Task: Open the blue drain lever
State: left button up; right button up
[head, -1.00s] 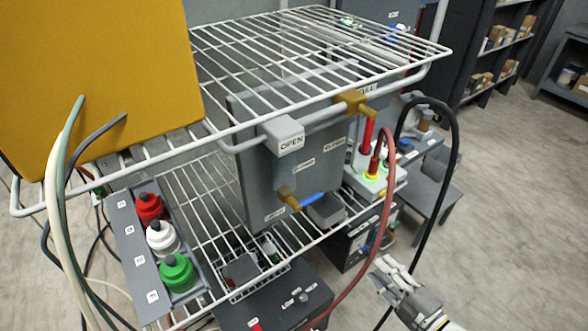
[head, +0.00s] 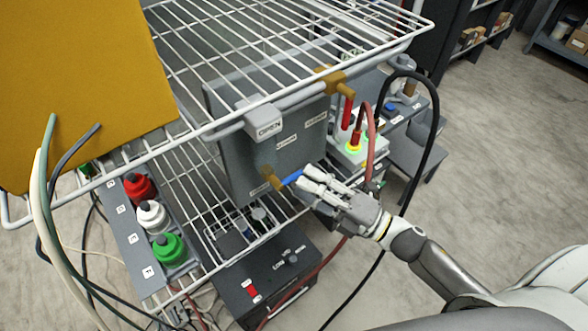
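The blue drain lever (head: 291,178) sits on a brass valve (head: 271,178) low on the front of a grey tank (head: 235,165). It points right and slightly up from the valve. My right gripper (head: 304,177) comes in from the right, with its fingers at the lever's free end. The fingers show a gap between them, and they hide the lever's tip. Whether they touch the lever is not clear. My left gripper is not in view.
A red lever (head: 347,112) hangs at upper right. Red and black hoses (head: 437,135) loop close to my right arm. Red, white and green bottles stand at left.

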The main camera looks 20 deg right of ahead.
aim_at(294, 174)
jog(key=shift+p+x, duration=0.6)
jog(key=shift+x, duration=1.35)
